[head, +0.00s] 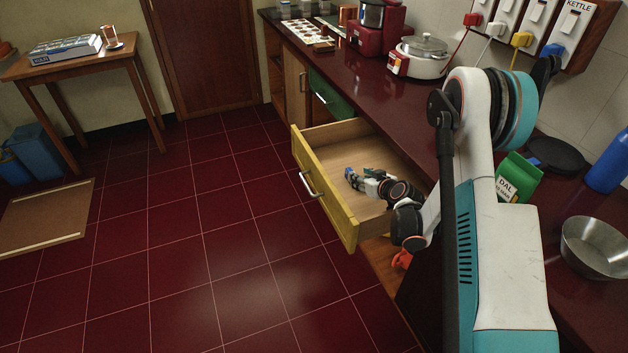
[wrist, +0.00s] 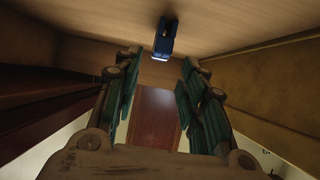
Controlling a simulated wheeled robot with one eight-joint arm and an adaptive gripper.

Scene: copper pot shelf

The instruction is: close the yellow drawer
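The yellow drawer (head: 322,190) is pulled well out from under the dark red counter. It has a yellow front, a pale metal handle (head: 311,185) and a bare wooden inside. My gripper (head: 364,181) is low inside the drawer opening, pointing towards the front panel. In the wrist view my gripper (wrist: 158,88) has its two teal-padded fingers spread apart with nothing between them. A small dark blue object (wrist: 165,38) lies on the drawer's wooden floor beyond the fingertips. Whether the fingers touch any part of the drawer cannot be told.
A green drawer front (head: 331,99) is farther along the counter (head: 400,93). The counter holds a white cooker (head: 424,60), a green DAL packet (head: 518,178) and a metal bowl (head: 594,247). A side table (head: 75,64) stands far left. The tiled floor before the drawer is clear.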

